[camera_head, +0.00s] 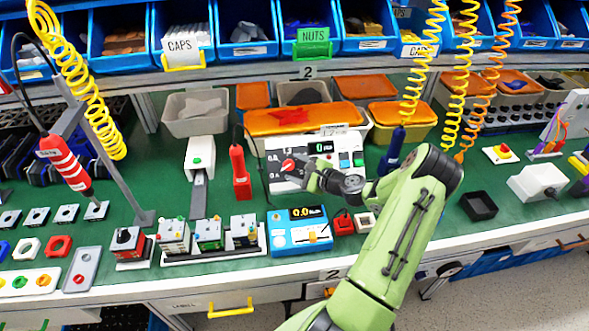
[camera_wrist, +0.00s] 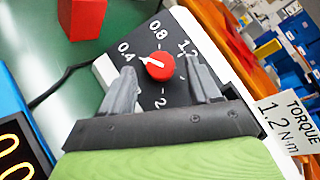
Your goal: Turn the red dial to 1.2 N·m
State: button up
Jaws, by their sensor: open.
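The red dial (camera_wrist: 160,66) sits on a black scale face on a white panel; it also shows in the head view (camera_head: 288,166). Its white pointer points left, toward the 0.4 mark. The scale reads 0.4, 0.8, 1.2 and 2 around it. My gripper (camera_wrist: 162,73) is open, with one grey finger on each side of the dial in the wrist view. I see a gap beside the dial on both sides. In the head view my gripper (camera_head: 306,176) is in front of the panel (camera_head: 357,158), which has a small display and buttons.
A card (camera_wrist: 288,118) reads "TORQUE 1.2 N·m". A red block (camera_wrist: 82,16) stands beside the panel. A blue device with a display (camera_head: 290,240) stands in front of the panel. Orange-lidded bins (camera_head: 290,120) are behind.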

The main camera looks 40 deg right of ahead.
jog(key=shift+w+f, duration=0.15)
jog(key=shift+w, duration=0.4)
jog(key=c, duration=1)
jog(key=shift+c, duration=0.2)
jog(key=shift+a+m+h, duration=0.1)
jog(key=shift+m+h, duration=0.3)
jog(key=m+h, duration=0.2)
jog(key=m, duration=0.1)
jog(key=m+t, duration=0.1)
jog(key=shift+a+f+h, duration=0.25)
jog(key=shift+h, duration=0.15)
jog(key=shift+a+m+h+b, duration=0.2)
jog(key=shift+m+h+b, duration=0.85)
jog(key=shift+m+h, duration=0.95)
jog(key=shift+m, duration=0.6)
